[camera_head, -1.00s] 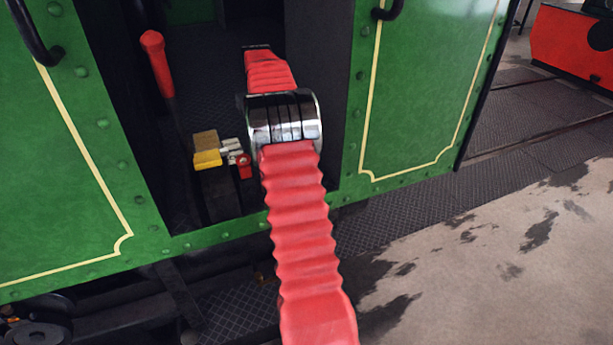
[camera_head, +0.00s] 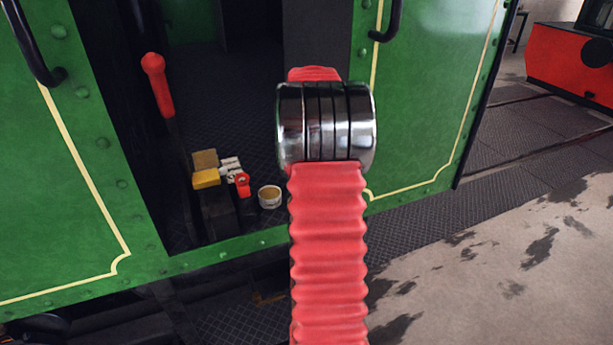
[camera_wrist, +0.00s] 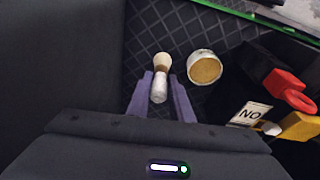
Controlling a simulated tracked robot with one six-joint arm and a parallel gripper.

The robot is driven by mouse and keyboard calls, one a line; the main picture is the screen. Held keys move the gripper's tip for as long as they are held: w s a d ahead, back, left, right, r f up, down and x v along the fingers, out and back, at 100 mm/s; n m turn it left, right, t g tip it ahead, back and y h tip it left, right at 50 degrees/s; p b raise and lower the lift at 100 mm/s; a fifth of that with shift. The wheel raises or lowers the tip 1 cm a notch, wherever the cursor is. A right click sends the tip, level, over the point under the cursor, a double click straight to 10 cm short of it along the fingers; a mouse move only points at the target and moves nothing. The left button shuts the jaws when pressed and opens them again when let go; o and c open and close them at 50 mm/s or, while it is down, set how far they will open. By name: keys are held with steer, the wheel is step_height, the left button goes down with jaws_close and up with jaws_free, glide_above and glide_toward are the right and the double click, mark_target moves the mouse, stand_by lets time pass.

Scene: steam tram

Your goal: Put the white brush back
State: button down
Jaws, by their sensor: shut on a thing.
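The white brush (camera_wrist: 160,92) is in the wrist view, with a pale shaft and a cream rounded end pointing away from me. My gripper (camera_wrist: 161,78) is shut on it, with one purple finger on each side. A white round pot (camera_wrist: 205,68) with a tan inside stands on the dark patterned floor, right of the brush and apart from it. The pot also shows in the head view (camera_head: 270,196), inside the tram's doorway. My red arm hides the gripper and the brush in the head view.
Left of the pot in the head view are a yellow block (camera_head: 206,179), a small red part (camera_head: 242,185) and a red-handled lever (camera_head: 157,85). A white "NO" label (camera_wrist: 250,114) shows in the wrist view. Green tram panels (camera_head: 425,100) flank the doorway.

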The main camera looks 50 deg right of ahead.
steer(key=s, duration=0.3)
steer(key=shift+f, duration=0.1)
steer(key=shift+s+a+x, duration=0.1)
steer(key=shift+s+x, duration=0.05)
steer(key=shift+x, duration=0.65)
steer(key=shift+s+a+x, duration=0.1)
steer(key=shift+s+x, duration=0.05)
steer(key=shift+x, duration=0.65)
steer(key=shift+f, duration=0.15)
steer(key=c, duration=1.6)
jaws_free()
steer(key=v, duration=1.2)
